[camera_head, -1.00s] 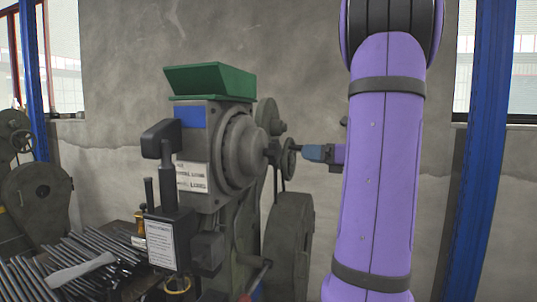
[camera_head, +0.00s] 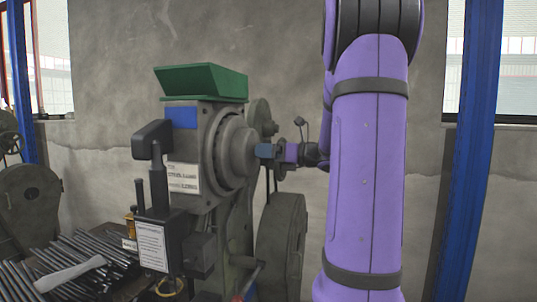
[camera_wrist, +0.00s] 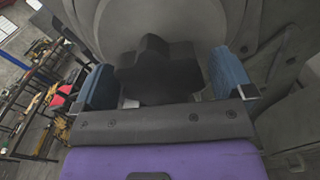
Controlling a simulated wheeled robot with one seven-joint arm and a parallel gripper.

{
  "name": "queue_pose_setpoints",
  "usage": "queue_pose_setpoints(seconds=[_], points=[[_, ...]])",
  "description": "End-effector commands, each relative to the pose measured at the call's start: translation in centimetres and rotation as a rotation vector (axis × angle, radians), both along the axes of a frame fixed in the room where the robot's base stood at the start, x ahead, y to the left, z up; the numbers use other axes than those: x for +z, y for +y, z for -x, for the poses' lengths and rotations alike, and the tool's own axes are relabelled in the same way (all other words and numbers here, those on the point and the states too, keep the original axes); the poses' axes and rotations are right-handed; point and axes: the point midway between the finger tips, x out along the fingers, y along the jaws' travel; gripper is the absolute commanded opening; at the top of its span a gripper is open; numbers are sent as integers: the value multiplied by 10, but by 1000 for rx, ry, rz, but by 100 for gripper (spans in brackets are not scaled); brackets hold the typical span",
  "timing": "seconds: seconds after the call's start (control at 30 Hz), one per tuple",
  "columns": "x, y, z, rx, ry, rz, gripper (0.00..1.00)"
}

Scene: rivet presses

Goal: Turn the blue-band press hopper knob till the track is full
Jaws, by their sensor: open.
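The blue-band press (camera_head: 210,150) stands left of my arm, with a green hopper (camera_head: 203,82) on top and a blue band (camera_head: 181,118) on its upper face. The dark lobed hopper knob (camera_wrist: 157,70) shows in the wrist view in front of a round grey plate. My gripper (camera_wrist: 160,82) is open, with one blue finger on each side of the knob and a visible gap at the right finger. In the head view my gripper (camera_head: 268,151) is at the press's round hub, and the knob is hidden there. The track is not clearly visible.
Several metal rods (camera_head: 75,262) lie on a bench at the lower left. A black lever unit (camera_head: 152,215) stands in front of the press. A flywheel (camera_head: 282,240) is at its right. Another machine (camera_head: 28,200) is at the far left.

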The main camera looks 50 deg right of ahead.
Motion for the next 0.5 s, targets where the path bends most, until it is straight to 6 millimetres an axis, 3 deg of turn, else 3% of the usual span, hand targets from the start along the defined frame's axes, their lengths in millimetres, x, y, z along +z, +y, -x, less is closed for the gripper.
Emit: queue_pose_setpoints(seconds=[0.1, 0.3, 0.33, 0.5], points=[[0, 0, 0, 0, 0, 0, 100], [0, 0, 0, 0, 0, 0, 54], [0, 0, 0, 0, 0, 0, 50], [0, 0, 0, 0, -2, 5, 50]])
